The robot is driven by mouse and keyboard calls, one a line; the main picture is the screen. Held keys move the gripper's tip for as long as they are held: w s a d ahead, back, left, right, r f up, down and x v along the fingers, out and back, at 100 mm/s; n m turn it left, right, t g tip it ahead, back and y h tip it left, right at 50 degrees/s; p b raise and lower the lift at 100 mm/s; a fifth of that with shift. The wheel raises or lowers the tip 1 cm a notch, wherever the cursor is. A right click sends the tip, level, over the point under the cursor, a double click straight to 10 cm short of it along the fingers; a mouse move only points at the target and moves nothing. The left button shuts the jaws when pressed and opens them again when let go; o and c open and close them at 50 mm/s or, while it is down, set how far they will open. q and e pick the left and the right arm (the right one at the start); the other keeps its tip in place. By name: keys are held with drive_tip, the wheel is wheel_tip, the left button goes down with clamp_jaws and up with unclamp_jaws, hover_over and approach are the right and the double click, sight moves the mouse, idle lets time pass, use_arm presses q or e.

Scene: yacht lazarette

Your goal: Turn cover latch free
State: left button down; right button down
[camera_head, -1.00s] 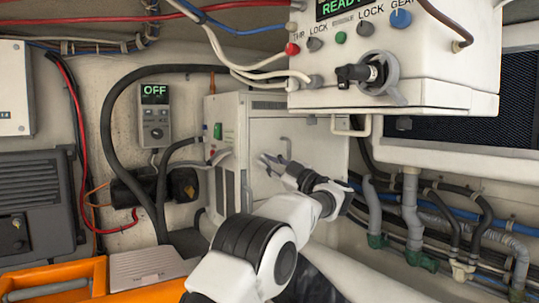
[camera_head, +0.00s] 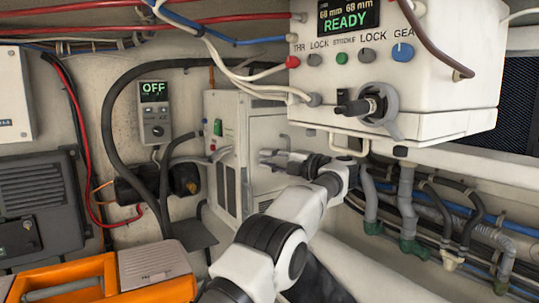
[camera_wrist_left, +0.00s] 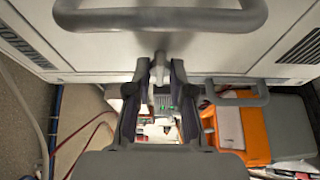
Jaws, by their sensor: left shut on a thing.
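The white cabinet (camera_head: 222,115) stands against the back wall, its cover facing right of centre. My left gripper (camera_head: 266,158) is at the cover in the head view, pointing left. In the left wrist view, the left gripper (camera_wrist_left: 160,95) has its two dark fingers on either side of a small grey latch (camera_wrist_left: 159,68) that sticks out of the cabinet's face. It is shut on that latch. The fingers and wrist largely hide the latch in the head view, so its angle cannot be told there. My right gripper is not in view.
A white control box (camera_head: 430,100) reading READY overhangs at right, with a black lever (camera_head: 358,104). A wall unit (camera_head: 154,110) reads OFF. An orange case (camera_head: 95,283) lies at lower left. Pipes and hoses (camera_head: 408,205) run along the right. A bar handle (camera_wrist_left: 160,18) crosses the cabinet's face.

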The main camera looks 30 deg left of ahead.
use_arm(q)
drive_tip(key=shift+r+n, duration=0.3)
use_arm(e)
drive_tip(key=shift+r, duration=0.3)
use_arm(q)
drive_tip(key=c, duration=1.4)
unclamp_jaws()
drive_tip(key=o, duration=0.4)
drive_tip(key=shift+w+f, duration=0.1)
drive_tip(key=shift+w+a+f, duration=0.1)
drive_tip(key=shift+a+f, duration=0.05)
drive_tip(key=shift+f, duration=0.05)
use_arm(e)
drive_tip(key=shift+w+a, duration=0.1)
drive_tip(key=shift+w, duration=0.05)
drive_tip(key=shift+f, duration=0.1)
